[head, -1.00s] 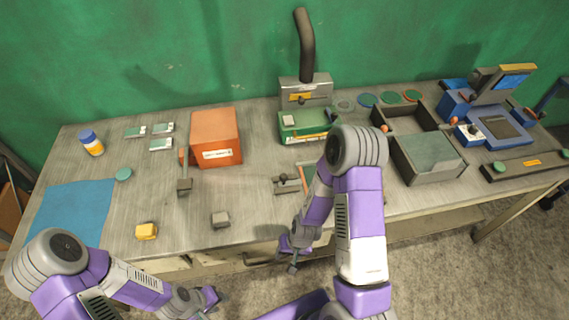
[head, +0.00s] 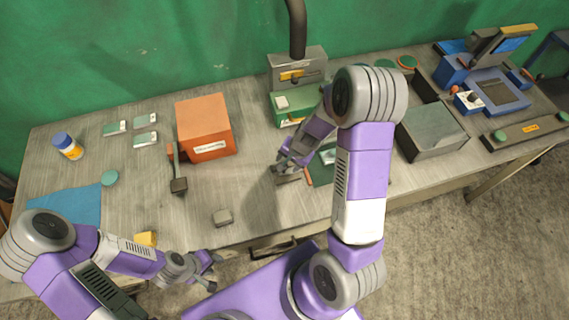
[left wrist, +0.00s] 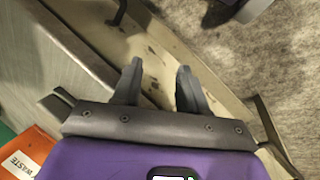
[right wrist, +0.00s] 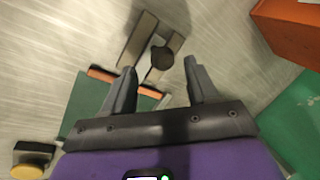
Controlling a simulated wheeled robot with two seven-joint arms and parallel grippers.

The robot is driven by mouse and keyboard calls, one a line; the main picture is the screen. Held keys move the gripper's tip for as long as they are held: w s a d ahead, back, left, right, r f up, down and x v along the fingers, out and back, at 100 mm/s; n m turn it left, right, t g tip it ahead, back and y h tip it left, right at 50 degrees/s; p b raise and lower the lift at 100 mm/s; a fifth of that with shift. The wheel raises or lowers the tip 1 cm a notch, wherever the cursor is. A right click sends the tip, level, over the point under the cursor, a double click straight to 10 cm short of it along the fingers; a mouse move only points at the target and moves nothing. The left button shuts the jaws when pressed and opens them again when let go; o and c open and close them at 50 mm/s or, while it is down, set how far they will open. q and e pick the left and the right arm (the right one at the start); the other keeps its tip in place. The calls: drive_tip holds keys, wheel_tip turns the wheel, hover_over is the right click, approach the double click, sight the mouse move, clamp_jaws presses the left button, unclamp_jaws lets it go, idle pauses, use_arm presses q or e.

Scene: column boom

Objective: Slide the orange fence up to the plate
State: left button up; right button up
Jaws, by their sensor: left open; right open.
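The orange fence (head: 308,174) is a thin strip on the bench, partly behind my right arm. In the right wrist view the fence (right wrist: 101,75) runs along the edge of a dark green plate (right wrist: 84,101); whether they touch I cannot tell. The plate (head: 327,157) is mostly hidden by my arm in the head view. Beside the fence are grey bars (right wrist: 138,39) with a dark round knob (right wrist: 162,57). My right gripper (right wrist: 160,68) is open, its fingertips on either side of the knob in the picture. My left gripper (head: 214,272) is open and empty off the bench's front edge.
An orange box (head: 204,128) stands left of the fixture, with a dark-ended lever (head: 178,184) beside it. A green-based press (head: 297,70) stands behind, and a grey bin (head: 432,130) to the right.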

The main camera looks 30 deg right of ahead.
sight(293, 167)
drive_tip(key=x, duration=0.3)
drive_tip(key=shift+w+f+b, duration=0.2)
drive_tip(key=shift+w+b, duration=0.05)
drive_tip(key=shift+b, duration=0.05)
drive_tip(key=shift+c, duration=0.3)
clamp_jaws()
